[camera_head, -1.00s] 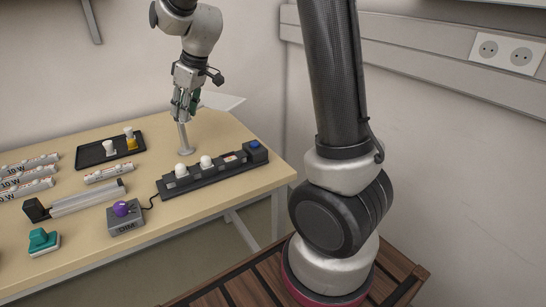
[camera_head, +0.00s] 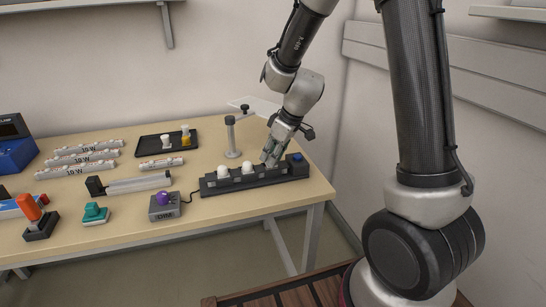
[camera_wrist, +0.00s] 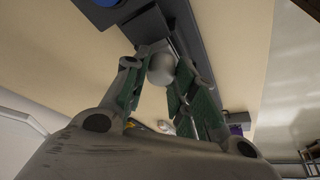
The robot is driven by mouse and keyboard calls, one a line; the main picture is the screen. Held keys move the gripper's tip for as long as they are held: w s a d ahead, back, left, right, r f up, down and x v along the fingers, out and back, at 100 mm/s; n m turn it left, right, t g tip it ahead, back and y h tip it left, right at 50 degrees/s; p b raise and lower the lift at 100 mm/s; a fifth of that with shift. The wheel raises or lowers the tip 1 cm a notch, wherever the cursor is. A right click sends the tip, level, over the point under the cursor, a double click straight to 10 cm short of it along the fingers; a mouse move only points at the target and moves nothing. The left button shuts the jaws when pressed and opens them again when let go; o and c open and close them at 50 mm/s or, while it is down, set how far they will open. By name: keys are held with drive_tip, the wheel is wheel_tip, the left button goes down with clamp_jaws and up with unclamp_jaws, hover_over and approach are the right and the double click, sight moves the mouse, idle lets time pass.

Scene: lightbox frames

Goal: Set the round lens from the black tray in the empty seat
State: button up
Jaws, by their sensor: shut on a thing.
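My gripper (camera_head: 268,162) is down at the right part of the dark strip (camera_head: 210,187), just right of two white round domes (camera_head: 222,171) that sit on it. In the wrist view, my gripper (camera_wrist: 157,82) is shut on a pale round lens (camera_wrist: 161,69), held between the green-padded fingers close over the strip (camera_wrist: 190,35). The seat below is hidden by the lens and fingers; I cannot tell whether the lens touches it. The black tray (camera_head: 150,150) at the back holds a white piece (camera_head: 166,142) and a yellow piece (camera_head: 186,136).
A post stand (camera_head: 231,140) rises behind the strip, close to my arm. A blue button (camera_head: 297,157) is at the strip's right end. A grey box with a purple knob (camera_head: 163,204) is in front left.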

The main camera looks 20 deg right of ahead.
drive_tip(key=shift+f, duration=0.4)
drive_tip(key=shift+f, duration=0.1)
drive_tip(key=o, duration=0.8)
drive_tip(key=shift+c, duration=0.2)
drive_tip(key=v, duration=1.2)
drive_tip(key=s+d+r+m+h, duration=0.1)
drive_tip(key=s+d+r+m, duration=0.1)
drive_tip(key=s, duration=0.5)
drive_tip(key=s+d+r+m+h, duration=0.1)
drive_tip(key=s+d+r+m, duration=0.2)
drive_tip(key=s, duration=0.5)
drive_tip(key=s+d+r+m+t+h, duration=0.1)
drive_tip(key=s+d+r+m, duration=0.2)
drive_tip(key=s+d, duration=0.3)
drive_tip(key=shift+s+d+r+m, duration=0.15)
drive_tip(key=shift+s+d+m, duration=0.25)
drive_tip(key=shift+s, duration=0.7)
drive_tip(key=shift+a, duration=0.1)
